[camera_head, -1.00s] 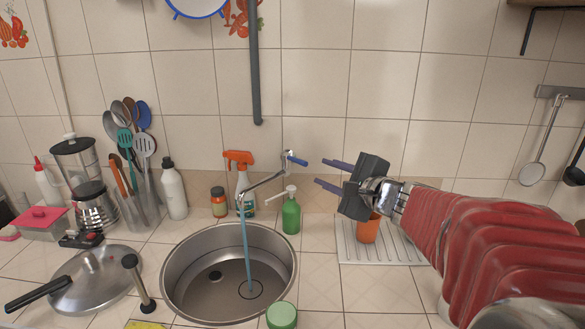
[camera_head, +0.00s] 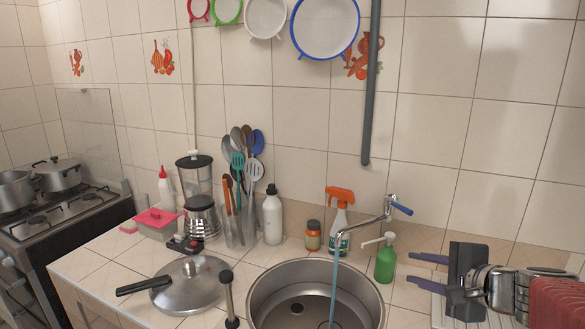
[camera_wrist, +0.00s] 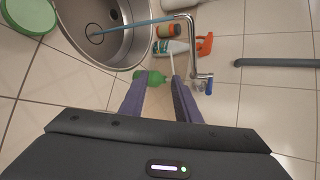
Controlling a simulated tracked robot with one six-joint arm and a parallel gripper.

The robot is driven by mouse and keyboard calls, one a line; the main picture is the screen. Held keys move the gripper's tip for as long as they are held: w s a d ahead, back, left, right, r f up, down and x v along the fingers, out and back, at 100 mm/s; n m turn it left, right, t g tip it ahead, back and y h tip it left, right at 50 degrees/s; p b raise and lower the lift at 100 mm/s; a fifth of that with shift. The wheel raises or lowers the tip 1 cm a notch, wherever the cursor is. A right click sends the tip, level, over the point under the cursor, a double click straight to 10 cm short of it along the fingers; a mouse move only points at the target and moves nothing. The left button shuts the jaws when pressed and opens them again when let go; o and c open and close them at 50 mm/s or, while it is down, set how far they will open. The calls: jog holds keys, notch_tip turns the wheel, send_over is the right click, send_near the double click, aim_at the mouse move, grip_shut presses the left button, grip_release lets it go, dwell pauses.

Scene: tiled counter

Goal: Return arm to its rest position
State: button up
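My gripper (camera_head: 411,267) is at the right edge of the head view, just right of the green soap bottle (camera_head: 385,262). Its two purple fingers point left and stand apart, with nothing seen between them. In the wrist view my gripper (camera_wrist: 157,82) also shows a clear gap between its fingers. The soap bottle (camera_wrist: 150,77) shows beyond them there. My red-sleeved arm reaches in from the lower right and is mostly out of view.
The steel sink (camera_head: 262,300) has water running from the faucet (camera_head: 365,226). A spray bottle (camera_head: 340,225), a jar (camera_head: 313,237) and a white bottle (camera_head: 273,218) stand behind it. A pot lid (camera_head: 190,292) lies left. The stove (camera_head: 60,218) is far left.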

jog(key=s+a+f+n+g+h, duration=0.2)
jog(key=s+a+n+g, duration=0.1)
jog(key=s+a+n, duration=0.3)
jog(key=s+a+f+n+g+h, duration=0.1)
jog(key=s+a+f+n+g, duration=0.2)
jog(key=s+n, duration=0.8)
jog(key=s+a, duration=0.2)
jog(key=shift+s+a+f+n+h, duration=0.25)
jog(key=shift+s+a+n+h, duration=0.05)
jog(key=shift+s+a+h, duration=0.1)
jog(key=shift+c, duration=0.5)
dwell(0.8)
